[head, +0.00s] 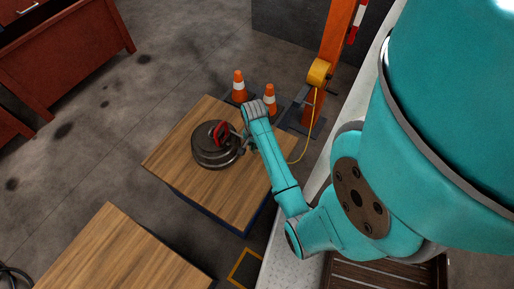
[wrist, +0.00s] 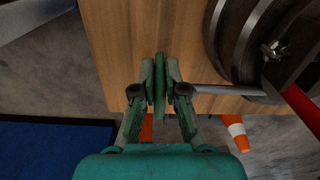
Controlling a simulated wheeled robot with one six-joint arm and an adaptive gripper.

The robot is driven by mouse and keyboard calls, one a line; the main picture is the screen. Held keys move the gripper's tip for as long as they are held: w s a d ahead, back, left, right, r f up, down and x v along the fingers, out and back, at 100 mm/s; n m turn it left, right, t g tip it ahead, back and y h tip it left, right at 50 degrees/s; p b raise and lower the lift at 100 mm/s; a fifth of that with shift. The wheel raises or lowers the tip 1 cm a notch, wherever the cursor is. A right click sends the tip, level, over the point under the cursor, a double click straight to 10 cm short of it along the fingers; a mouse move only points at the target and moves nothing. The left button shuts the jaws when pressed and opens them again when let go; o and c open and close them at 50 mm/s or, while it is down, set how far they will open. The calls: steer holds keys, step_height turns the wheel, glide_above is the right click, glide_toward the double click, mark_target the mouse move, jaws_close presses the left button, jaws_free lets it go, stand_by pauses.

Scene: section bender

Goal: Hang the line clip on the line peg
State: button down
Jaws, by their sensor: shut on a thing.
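My gripper (wrist: 160,75) is shut on a narrow dark green piece (wrist: 159,88), which stands upright between the two finger pads. It may be the line clip, but its full shape is hidden. In the head view my gripper (head: 243,139) is over the right part of a wooden-topped table, just right of a round dark metal device (head: 213,155) with a red part (head: 221,132). A silver rod (wrist: 225,90) runs from beside my right finger toward that device. I cannot tell whether it touches the finger or is the line peg.
The wooden tabletop (head: 180,150) is bare around the device. Two orange cones (head: 239,88) stand behind the table. An orange column (head: 336,45) carries a yellow box (head: 318,72) with a yellow cable. A second wooden table (head: 110,255) is at front left.

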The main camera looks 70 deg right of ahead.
steer(key=shift+w+d+f, duration=0.2)
steer(key=shift+w, duration=0.65)
steer(key=shift+w+d+f, duration=0.2)
steer(key=shift+w+f, duration=0.05)
steer(key=shift+w, duration=0.55)
steer(key=shift+w+d+f, duration=0.2)
steer(key=shift+w, duration=0.65)
steer(key=shift+f, duration=0.1)
steer(key=c, duration=1.1)
jaws_free()
steer(key=shift+c, duration=0.2)
step_height(320, 180, up, 12)
steer(key=shift+s, duration=0.1)
